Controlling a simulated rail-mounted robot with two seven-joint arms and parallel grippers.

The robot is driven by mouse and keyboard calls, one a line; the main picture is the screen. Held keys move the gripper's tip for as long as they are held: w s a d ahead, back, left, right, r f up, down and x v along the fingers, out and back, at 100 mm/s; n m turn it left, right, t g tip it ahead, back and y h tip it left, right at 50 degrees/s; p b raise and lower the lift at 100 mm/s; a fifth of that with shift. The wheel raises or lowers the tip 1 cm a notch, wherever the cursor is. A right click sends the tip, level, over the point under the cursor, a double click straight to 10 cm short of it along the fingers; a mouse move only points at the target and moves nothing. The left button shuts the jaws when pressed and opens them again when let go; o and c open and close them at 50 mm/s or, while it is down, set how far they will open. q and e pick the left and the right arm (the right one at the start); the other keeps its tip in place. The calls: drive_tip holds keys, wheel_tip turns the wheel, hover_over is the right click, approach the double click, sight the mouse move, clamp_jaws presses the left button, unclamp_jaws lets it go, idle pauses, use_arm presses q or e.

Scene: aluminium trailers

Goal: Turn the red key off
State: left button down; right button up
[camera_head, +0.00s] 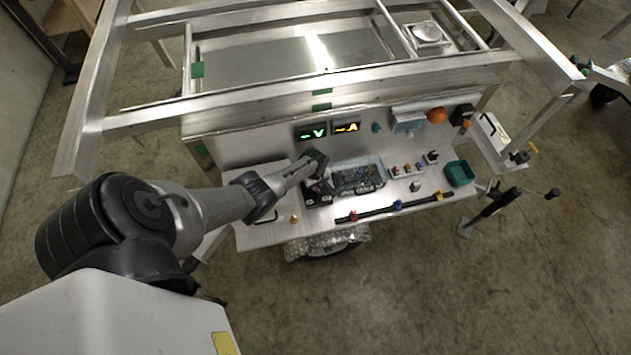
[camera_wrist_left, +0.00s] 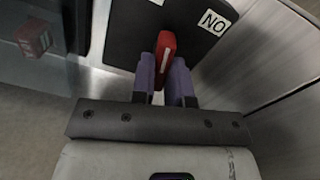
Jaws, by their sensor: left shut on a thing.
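The red key (camera_wrist_left: 165,44) shows in the left wrist view, standing out from a dark panel (camera_wrist_left: 120,35) with a white "NO" label (camera_wrist_left: 214,21) to its right. My left gripper (camera_wrist_left: 166,74) has its two purple fingers on either side of the key, shut on it. In the head view my left gripper (camera_head: 314,168) reaches down to a black box (camera_head: 318,193) at the left of the metal shelf. The key itself is too small or hidden to make out there. My right gripper is not in view.
A clear tray of parts (camera_head: 358,178) sits right of the black box on the shelf (camera_head: 265,234). Two lit displays (camera_head: 312,132) are on the panel behind. A black bar with coloured clips (camera_head: 395,207) lies in front. A green bin (camera_head: 459,173) stands at the right.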

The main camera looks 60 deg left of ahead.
use_arm(q)
drive_tip(key=n+p, duration=0.1)
drive_tip(key=n, duration=0.2)
drive_tip(key=shift+s+n, duration=0.1)
drive_tip(key=shift+n, duration=1.3)
drive_tip(key=c, duration=1.1)
unclamp_jaws()
